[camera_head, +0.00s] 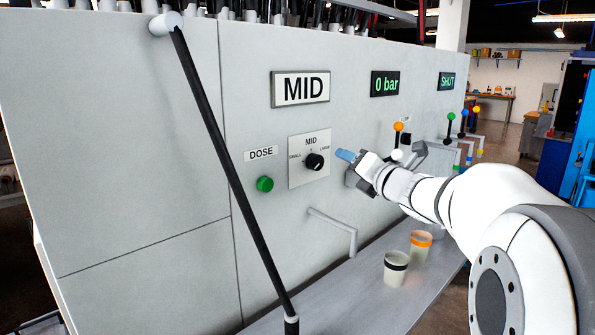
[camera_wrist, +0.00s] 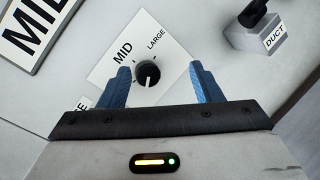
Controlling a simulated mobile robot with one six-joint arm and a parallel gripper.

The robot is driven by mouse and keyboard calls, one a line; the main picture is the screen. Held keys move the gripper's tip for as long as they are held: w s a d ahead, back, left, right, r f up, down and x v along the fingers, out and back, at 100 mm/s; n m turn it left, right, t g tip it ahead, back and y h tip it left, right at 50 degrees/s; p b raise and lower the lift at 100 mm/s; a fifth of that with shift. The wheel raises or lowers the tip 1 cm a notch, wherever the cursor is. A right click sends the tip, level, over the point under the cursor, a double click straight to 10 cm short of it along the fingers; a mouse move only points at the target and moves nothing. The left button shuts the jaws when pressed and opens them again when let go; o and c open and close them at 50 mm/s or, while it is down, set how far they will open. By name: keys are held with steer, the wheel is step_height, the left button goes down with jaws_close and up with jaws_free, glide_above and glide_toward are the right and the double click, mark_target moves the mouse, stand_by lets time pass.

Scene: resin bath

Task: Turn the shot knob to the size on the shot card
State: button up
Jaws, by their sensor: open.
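The black shot knob (camera_head: 315,161) sits on a white plate (camera_head: 322,175) lettered SMALL, MID and LARGE. I cannot clearly tell where its pointer stands. The shot card (camera_head: 300,88) above reads MID. In the wrist view the knob (camera_wrist: 147,73) shows between and beyond the fingertips, nearer the left finger; the card (camera_wrist: 35,30) is partly cut off and SMALL is hidden. My gripper (camera_head: 346,155) is open and empty, just right of the plate in the head view. In the wrist view its two blue fingers (camera_wrist: 160,70) stand apart, with no visible contact with the knob.
A green DOSE button (camera_head: 265,184) is left of the plate. A grey bent spout (camera_head: 335,230) sticks out below. A black slanted bar (camera_head: 230,170) crosses in front. Two cups, black-banded (camera_head: 396,267) and orange-banded (camera_head: 420,245), stand on the ledge. A DUCT handle (camera_wrist: 255,14) is at upper right.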

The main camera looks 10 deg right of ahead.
mark_target(319, 162)
steer(key=w+a+n+g+y, duration=0.1)
steer(key=w+a+n, duration=0.1)
steer(key=n, duration=0.1)
steer(key=w+a+f+n+y+p, duration=0.1)
steer(key=w+a+n+y, duration=0.1)
steer(key=n, duration=0.1)
steer(key=w+a+n+g+y, duration=0.1)
steer(key=w+a+n+y, duration=0.1)
steer(key=shift+w+a+f+n+g+p, duration=0.15)
steer(key=shift+f+n+g+p, duration=0.15)
steer(key=shift+n+p, duration=0.1)
steer(key=shift+r, duration=0.1)
steer(key=shift+c, duration=0.5)
steer(key=c, duration=0.9)
